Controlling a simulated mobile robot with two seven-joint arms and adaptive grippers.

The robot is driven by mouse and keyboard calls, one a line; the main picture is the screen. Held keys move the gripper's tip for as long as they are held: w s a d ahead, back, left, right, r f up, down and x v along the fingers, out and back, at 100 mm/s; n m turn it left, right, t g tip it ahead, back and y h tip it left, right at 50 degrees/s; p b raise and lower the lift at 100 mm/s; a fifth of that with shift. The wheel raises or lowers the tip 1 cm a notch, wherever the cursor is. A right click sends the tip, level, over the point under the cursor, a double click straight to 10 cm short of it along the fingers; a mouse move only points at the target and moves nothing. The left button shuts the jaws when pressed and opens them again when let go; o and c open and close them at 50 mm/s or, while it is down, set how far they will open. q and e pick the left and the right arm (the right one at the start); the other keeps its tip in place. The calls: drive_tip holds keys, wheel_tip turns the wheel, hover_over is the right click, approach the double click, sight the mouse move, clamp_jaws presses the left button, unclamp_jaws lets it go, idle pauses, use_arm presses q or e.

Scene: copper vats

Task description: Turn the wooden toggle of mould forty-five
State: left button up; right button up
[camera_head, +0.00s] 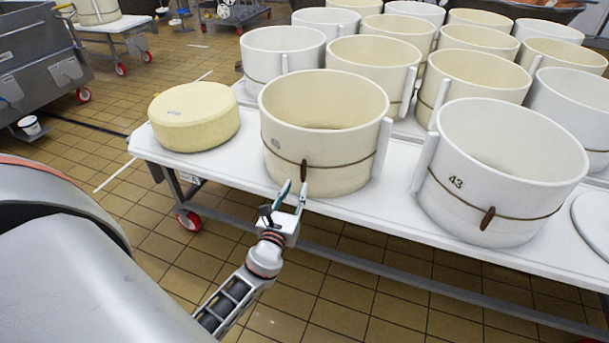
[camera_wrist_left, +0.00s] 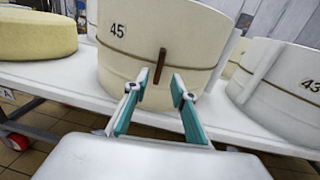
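Mould forty-five (camera_head: 285,125) is a cream, open-topped hoop on the white table, with a cord around it. Its number 45 also shows on the mould's wall in the left wrist view (camera_wrist_left: 120,60). The brown wooden toggle (camera_head: 304,170) hangs near upright on the cord at the mould's front; the left wrist view shows the toggle (camera_wrist_left: 160,66) too. My left gripper (camera_head: 295,188) is in front of and a little below the toggle. In the left wrist view its teal fingers (camera_wrist_left: 158,90) are spread, with the toggle beyond the gap and nothing between them. My right gripper is not in view.
A cheese wheel (camera_head: 194,116) sits left of mould forty-five on the white table (camera_head: 345,205). Mould 43 (camera_head: 490,180), with its own toggle, stands to the right. Several more moulds stand behind. The tiled floor in front is clear.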

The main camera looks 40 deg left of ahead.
sight(302, 172)
use_arm(q)
drive_tip(key=shift+x, duration=3.95)
drive_tip(key=shift+r, duration=0.1)
clamp_jaws()
